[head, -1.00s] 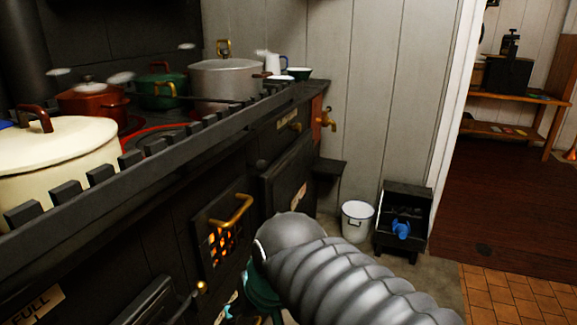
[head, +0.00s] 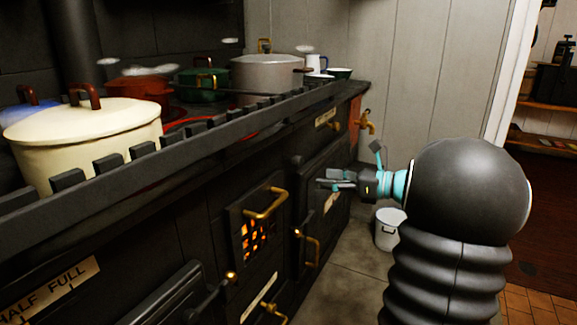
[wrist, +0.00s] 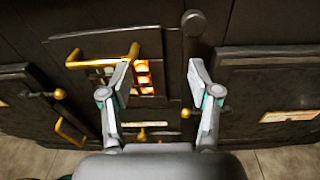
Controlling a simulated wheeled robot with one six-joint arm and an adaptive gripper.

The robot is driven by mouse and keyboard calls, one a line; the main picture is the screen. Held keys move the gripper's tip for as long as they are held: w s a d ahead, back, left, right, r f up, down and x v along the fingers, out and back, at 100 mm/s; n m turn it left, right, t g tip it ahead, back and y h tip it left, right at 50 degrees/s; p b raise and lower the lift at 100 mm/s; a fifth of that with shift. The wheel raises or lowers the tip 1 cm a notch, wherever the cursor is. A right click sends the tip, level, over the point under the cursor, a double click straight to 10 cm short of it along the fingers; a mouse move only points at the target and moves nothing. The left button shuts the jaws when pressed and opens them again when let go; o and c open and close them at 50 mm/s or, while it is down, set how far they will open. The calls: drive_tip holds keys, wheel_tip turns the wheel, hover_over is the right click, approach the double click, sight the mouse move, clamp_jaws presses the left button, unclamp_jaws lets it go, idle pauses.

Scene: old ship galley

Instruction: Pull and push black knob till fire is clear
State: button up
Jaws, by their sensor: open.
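A black stove stands along the left of the head view. Its fire door (head: 257,228) has a brass handle and a grate with orange fire (head: 256,240) behind it; the fire also shows in the wrist view (wrist: 144,78). A dark round knob (wrist: 193,22) sits on the stove front in the wrist view, up and right of the fire door. It lies just beyond my right fingertip. My gripper (head: 328,182) is open and empty, in front of the stove front, and in the wrist view its fingers (wrist: 158,72) spread before the fire door. I see no contact with the knob.
A rail edges the stove top, where a cream pot (head: 85,140) and several other pots stand. Other brass handles (head: 308,245) jut from the stove front. A white bucket (head: 388,230) stands on the floor behind my arm.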

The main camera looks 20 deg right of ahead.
sight(302, 163)
drive_tip(key=d+m+t, duration=0.2)
drive_tip(key=d, duration=0.3)
drive_tip(key=x, duration=1.4)
drive_tip(key=shift+w+f, duration=0.1)
drive_tip(key=shift+w, duration=0.1)
clamp_jaws()
